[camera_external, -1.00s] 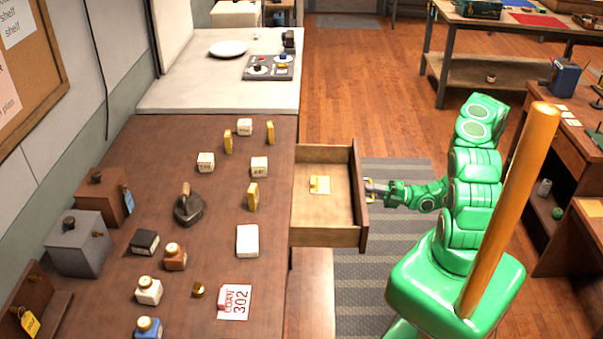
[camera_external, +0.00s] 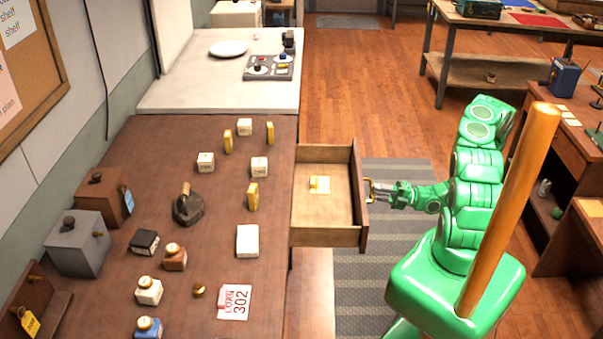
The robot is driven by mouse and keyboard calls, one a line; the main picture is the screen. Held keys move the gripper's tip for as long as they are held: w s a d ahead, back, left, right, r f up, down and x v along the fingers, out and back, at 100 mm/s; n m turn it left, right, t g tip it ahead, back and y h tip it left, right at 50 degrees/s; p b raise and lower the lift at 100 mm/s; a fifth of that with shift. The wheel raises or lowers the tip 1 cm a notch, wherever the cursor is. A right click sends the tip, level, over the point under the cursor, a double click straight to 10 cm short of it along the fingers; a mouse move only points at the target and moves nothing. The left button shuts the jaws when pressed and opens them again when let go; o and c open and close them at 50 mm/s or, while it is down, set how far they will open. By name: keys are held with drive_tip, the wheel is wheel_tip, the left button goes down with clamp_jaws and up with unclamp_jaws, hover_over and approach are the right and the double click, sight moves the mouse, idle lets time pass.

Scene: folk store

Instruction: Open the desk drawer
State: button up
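The desk drawer (camera_external: 325,236) stands pulled out from the right side of the brown desk (camera_external: 217,265). The brass handle (camera_external: 370,190) is on the drawer's outer right face. My gripper (camera_external: 378,192) is at the handle, just right of the drawer front, with its fingers pointing left. The fingers are small here, and I cannot tell whether they touch the handle or how far apart they are.
Blocks, small bottles, an iron (camera_external: 188,207) and boxes stand on the desk. A striped grey mat (camera_external: 365,285) lies on the floor beneath the drawer and my arm. Another desk (camera_external: 568,150) stands at the right. Wooden floor beyond the mat is clear.

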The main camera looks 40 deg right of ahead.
drive_tip(key=shift+v, duration=2.65)
drive_tip(key=shift+a+r, duration=0.1)
